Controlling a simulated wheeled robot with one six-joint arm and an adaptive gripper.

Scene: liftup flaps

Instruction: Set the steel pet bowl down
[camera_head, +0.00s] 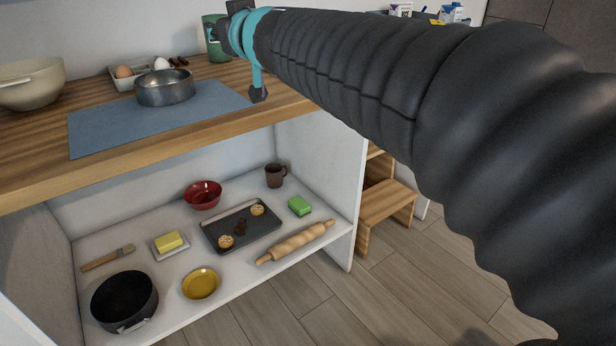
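The steel pet bowl (165,88) sits upright on a blue mat (105,128) on the wooden counter. It looks empty, with its rim up. My gripper (249,50), dark with teal parts, is at the end of my black arm, to the right of the bowl and apart from it. One dark fingertip hangs down over the right end of the mat, near the counter edge. The arm hides part of the gripper, so its opening does not show clearly. I see nothing held in it.
A beige bowl (32,84), a tray with eggs (122,78) and a green canister (216,38) stand on the counter (40,172). The shelf below holds a black pot (124,299), a baking tray (241,236), a rolling pin (296,242) and other items. A wooden step stool (386,202) stands right.

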